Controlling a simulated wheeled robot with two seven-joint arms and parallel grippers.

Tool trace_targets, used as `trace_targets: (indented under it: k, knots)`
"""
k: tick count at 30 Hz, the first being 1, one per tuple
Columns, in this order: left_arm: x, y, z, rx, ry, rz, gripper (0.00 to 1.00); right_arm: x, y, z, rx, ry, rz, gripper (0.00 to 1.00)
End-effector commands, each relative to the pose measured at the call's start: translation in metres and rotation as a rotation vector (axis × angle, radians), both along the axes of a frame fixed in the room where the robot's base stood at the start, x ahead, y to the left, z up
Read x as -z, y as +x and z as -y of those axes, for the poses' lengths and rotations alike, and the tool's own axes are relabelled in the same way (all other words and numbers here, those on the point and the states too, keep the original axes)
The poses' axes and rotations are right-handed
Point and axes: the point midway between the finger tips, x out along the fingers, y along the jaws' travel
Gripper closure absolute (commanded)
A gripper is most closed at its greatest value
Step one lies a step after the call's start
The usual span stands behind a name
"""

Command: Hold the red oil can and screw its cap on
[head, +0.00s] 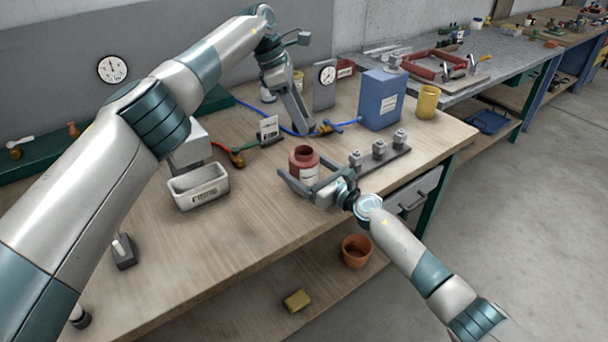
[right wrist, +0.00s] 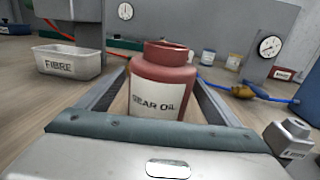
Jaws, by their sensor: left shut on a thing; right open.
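The red oil can (head: 303,163) stands upright on the bench, with a white label and an uncapped round neck. In the right wrist view the can (right wrist: 162,85) reads GEAR OIL. My right gripper (head: 298,180) is open, with one finger on either side of the can; contact is not clear. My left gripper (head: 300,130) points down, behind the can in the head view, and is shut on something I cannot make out. I cannot pick out the cap in either view.
A FIBRE tray (head: 199,188) stands to the left. A blue hose with a brass fitting (right wrist: 243,91) lies behind the can. A blue container (head: 382,100) and yellow cup (head: 427,101) stand at the back right. A rack of grey blocks (head: 379,158) is right of the can.

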Motion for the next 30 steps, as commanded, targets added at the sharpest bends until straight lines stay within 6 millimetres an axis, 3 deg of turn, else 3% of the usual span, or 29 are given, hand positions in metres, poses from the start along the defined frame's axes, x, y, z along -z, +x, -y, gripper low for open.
trace_targets:
  k: [4, 12, 17, 30]
  knots:
    - [0.000, 0.000, 0.000, 0.000, 0.000, 0.000, 0.75, 0.000, 0.000, 0.000, 0.000, 0.000, 0.000, 0.14]
    - [0.000, 0.000, 0.000, 0.000, 0.000, 0.000, 0.75, 0.000, 0.000, 0.000, 0.000, 0.000, 0.000, 0.76]
    - [0.005, 0.000, 0.000, 0.000, 0.000, 0.000, 0.75, 0.000, 0.000, 0.000, 0.000, 0.000, 0.000, 0.76]
    - [0.049, -0.001, 0.001, 0.000, -0.004, -0.001, 0.75, 0.000, 0.000, 0.000, 0.000, 0.000, 0.000, 0.76]
